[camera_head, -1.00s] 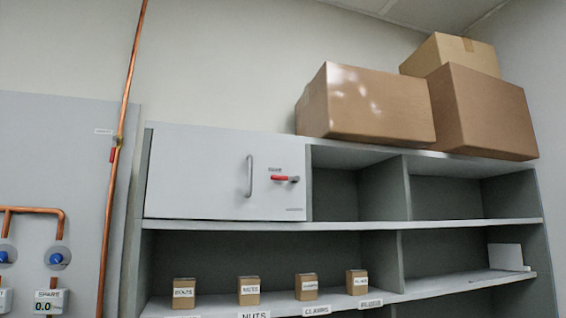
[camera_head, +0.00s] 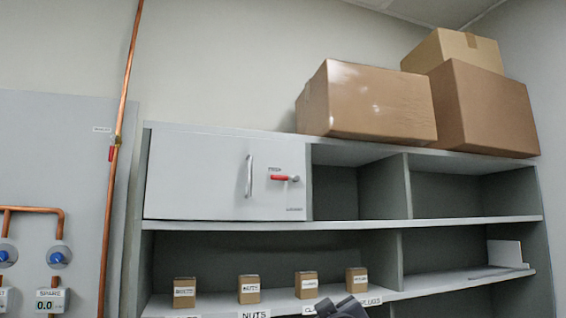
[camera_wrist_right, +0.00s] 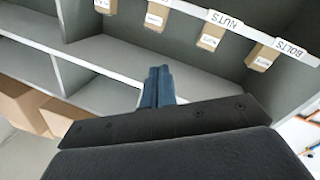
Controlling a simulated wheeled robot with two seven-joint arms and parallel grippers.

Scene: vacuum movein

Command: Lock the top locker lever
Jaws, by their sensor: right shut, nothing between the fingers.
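The top locker (camera_head: 205,180) is a white door at the upper left of the shelf unit, and it looks closed. Its grey bar handle (camera_head: 249,176) stands upright on the door. The red lever (camera_head: 283,178) sits right of the handle and lies roughly level, its red part to the left. My right gripper shows at the bottom edge of the head view (camera_head: 340,308), below the locker and apart from the lever. In the right wrist view its blue fingers (camera_wrist_right: 157,86) are together with nothing between them. My left gripper is not in view.
Small labelled boxes (camera_head: 249,290) stand along the lower shelf, close to my right gripper. Large cardboard boxes (camera_head: 370,105) sit on top of the unit. The shelf bays right of the locker are mostly empty. A copper pipe (camera_head: 122,120) runs up the wall at left.

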